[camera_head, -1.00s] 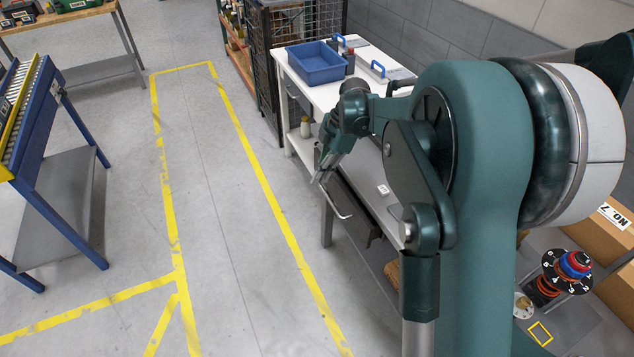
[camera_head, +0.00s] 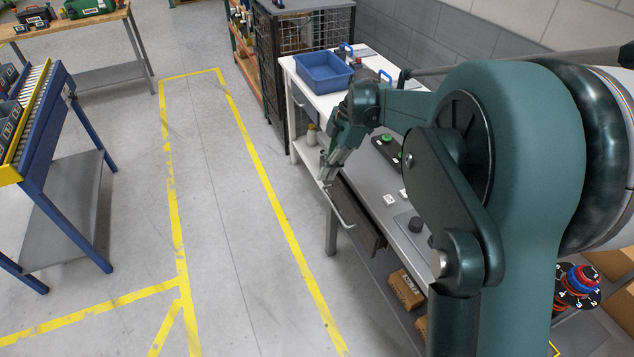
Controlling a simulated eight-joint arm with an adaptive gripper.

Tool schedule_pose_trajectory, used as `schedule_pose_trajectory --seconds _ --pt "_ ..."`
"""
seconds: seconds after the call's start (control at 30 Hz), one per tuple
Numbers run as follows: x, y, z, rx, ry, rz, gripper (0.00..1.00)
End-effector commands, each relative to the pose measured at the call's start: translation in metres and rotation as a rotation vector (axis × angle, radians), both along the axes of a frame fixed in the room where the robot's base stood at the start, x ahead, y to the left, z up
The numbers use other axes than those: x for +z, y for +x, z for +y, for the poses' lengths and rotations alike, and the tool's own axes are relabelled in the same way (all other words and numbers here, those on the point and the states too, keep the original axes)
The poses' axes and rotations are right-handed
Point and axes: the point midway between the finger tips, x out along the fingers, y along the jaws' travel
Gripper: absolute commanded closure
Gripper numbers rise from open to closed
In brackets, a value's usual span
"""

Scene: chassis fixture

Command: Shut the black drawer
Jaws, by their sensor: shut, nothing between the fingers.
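The black drawer (camera_head: 361,220) sticks out from under the front of the grey workbench (camera_head: 397,228). Its silver bar handle (camera_head: 339,214) faces the floor aisle on the left. My gripper (camera_head: 325,181) is shut and empty, pointing down at the far end of the drawer's front, close to the handle. I cannot tell whether the fingertips touch the drawer or handle. My wrist hides the far end of the drawer.
A white table (camera_head: 318,102) with a blue bin (camera_head: 324,73) stands just behind. A black control box with a green button (camera_head: 387,139) sits on the grey bench. The floor aisle between yellow lines (camera_head: 255,178) is clear. A blue roller stand (camera_head: 62,195) is at left.

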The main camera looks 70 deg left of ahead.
Motion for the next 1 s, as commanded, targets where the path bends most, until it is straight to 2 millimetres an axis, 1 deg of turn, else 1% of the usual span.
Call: schedule_pose_trajectory --seconds 0.03,0.37,0.57,0.7,0.83,1.0 --pt "0.001 -0.001 0.001 0.003 -0.004 -0.010 1.00" --pt "-0.033 -0.002 0.010 0.017 -0.077 -0.180 1.00" --pt "-0.058 -0.001 0.022 0.028 -0.134 -0.368 1.00" --pt "-0.071 -0.001 0.035 0.036 -0.168 -0.541 1.00" --pt "-0.077 -0.004 0.050 0.040 -0.185 -0.705 1.00" --pt "-0.073 -0.012 0.072 0.042 -0.185 -0.923 1.00"
